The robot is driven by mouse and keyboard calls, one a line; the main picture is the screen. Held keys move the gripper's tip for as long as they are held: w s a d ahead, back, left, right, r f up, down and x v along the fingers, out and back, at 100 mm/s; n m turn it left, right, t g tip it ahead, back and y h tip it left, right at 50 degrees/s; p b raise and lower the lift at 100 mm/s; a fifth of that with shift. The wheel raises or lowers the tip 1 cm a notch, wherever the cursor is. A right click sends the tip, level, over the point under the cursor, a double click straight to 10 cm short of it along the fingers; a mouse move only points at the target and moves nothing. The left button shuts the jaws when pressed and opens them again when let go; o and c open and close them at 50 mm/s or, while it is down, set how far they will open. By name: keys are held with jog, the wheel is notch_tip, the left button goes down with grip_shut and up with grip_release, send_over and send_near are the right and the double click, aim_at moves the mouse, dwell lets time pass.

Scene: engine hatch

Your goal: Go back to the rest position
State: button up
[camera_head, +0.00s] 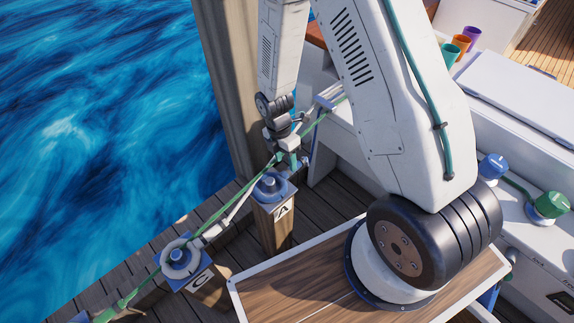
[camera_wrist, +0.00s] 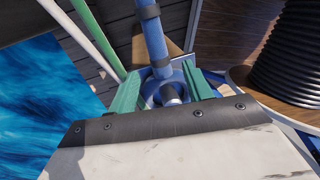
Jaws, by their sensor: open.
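My gripper (camera_head: 293,158) hangs just behind the post marked A in the head view, small and partly confused with the ropes. In the wrist view its two green fingers (camera_wrist: 165,90) are apart. A blue fitting with a round silvery end (camera_wrist: 170,93) shows between or beyond them; I cannot tell whether they touch it. A blue tube (camera_wrist: 153,35) rises from there. My white arm covers the middle of the head view and hides what lies behind it.
Post A (camera_head: 273,210) and post C (camera_head: 195,275) have blue tops. A green rope (camera_head: 225,208) runs past both, and a white ring (camera_head: 181,258) sits on C. A tall wooden pile (camera_head: 229,90) stands close left of my gripper. Blue (camera_head: 492,167) and green (camera_head: 548,205) caps are at right.

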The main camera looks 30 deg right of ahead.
jog(key=r, duration=0.3)
jog(key=shift+w+a+r, duration=0.1)
jog(key=shift+w+r, duration=0.25)
jog(key=shift+r, duration=0.05)
jog(key=s+d+r+m+t, duration=0.1)
jog(key=s+r+m, duration=0.6)
jog(key=r, duration=0.5)
jog(key=s+r+m+t, duration=0.1)
jog(key=s+r+m, duration=0.6)
jog(key=r, duration=0.5)
jog(key=s+d+r+m+t, duration=0.1)
jog(key=s+r+m, duration=0.6)
jog(key=r, duration=0.5)
jog(key=shift+s+d+r+m+t+y, duration=0.2)
jog(key=shift+s+d+m+t+y, duration=0.1)
jog(key=shift+s, duration=0.7)
